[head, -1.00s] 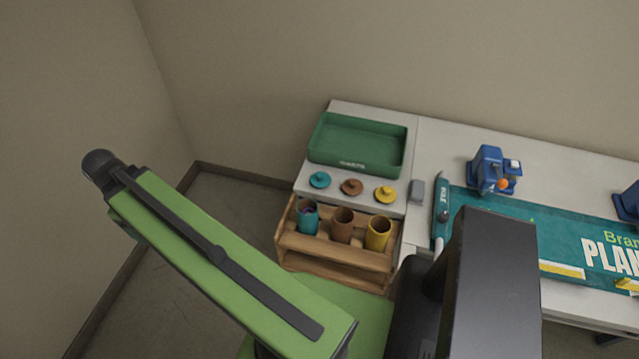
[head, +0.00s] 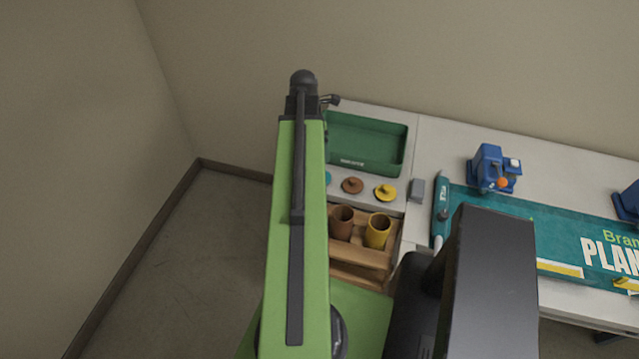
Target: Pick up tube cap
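Three tube caps with knobs lie in a row on the table in front of the green tray (head: 365,143). The teal cap (head: 328,178) is mostly hidden by my arm. The brown cap (head: 352,186) and the yellow cap (head: 386,193) show clearly. Below them a wooden rack (head: 362,256) holds a brown tube (head: 341,223) and a yellow tube (head: 377,231), both open at the top. The teal tube is hidden behind my arm. Part of my gripper (head: 331,99) shows at the arm's far end, by the tray's back left corner; its finger opening cannot be made out.
A grey block (head: 417,190) lies right of the yellow cap. A teal banner (head: 555,225) covers the right of the table (head: 436,150), with a white and teal bar (head: 441,210) at its left edge. A blue device (head: 491,169) stands behind it. A wall closes the left side.

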